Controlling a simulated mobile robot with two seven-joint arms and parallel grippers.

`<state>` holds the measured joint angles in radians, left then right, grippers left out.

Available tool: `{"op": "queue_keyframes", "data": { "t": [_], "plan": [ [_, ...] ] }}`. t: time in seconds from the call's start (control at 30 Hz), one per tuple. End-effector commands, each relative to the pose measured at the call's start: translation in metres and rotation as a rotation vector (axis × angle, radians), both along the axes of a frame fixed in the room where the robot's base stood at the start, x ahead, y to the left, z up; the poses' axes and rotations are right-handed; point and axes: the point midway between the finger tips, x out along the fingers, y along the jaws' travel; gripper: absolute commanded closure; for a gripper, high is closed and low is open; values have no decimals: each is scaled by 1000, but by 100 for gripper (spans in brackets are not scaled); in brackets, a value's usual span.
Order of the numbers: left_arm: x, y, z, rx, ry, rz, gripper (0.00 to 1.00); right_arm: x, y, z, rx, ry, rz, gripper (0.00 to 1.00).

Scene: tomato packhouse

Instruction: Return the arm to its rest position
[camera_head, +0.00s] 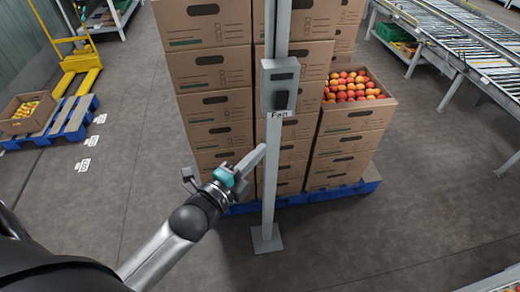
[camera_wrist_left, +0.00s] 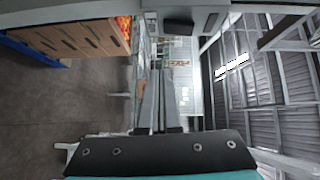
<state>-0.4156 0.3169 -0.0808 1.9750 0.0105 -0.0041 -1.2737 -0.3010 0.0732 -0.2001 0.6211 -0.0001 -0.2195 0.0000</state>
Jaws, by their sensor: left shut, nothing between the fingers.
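My left arm reaches in from the lower left of the head view. Its gripper (camera_head: 261,150) points up and right, with its tip beside the grey post (camera_head: 269,190) and below the box labelled "Fan" (camera_head: 279,87). Whether the tip touches the post, I cannot tell. In the left wrist view the two fingers (camera_wrist_left: 156,80) lie close together with nothing between them. My right gripper is not in view.
Stacked cartons (camera_head: 213,105) on a blue pallet (camera_head: 370,183) stand behind the post; an open carton holds tomatoes (camera_head: 352,86). A roller conveyor (camera_head: 450,35) is at right. A yellow pallet jack (camera_head: 80,60) stands at left. The floor (camera_head: 130,190) left of the stack is clear.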

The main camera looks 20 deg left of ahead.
Motion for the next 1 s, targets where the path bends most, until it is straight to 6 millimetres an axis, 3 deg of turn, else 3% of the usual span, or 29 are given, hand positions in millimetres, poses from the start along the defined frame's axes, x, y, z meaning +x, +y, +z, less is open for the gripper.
{"op": "queue_keyframes", "data": {
  "t": [0.4,0.47,0.53,0.67,0.77,0.87,1.0],
  "plan": [
    [0,0,-1,-1,1,1,100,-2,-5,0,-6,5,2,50],
    [0,1,-7,-7,13,4,100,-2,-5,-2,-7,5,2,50],
    [0,3,-26,-33,50,15,100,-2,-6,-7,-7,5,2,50],
    [-7,11,-99,-135,194,64,100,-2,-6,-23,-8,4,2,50],
    [-23,17,-176,-248,348,129,100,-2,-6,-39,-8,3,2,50],
    [-47,21,-250,-361,501,209,100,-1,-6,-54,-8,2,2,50],
    [-93,23,-347,-513,707,347,100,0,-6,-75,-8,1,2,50]
  ]
}}
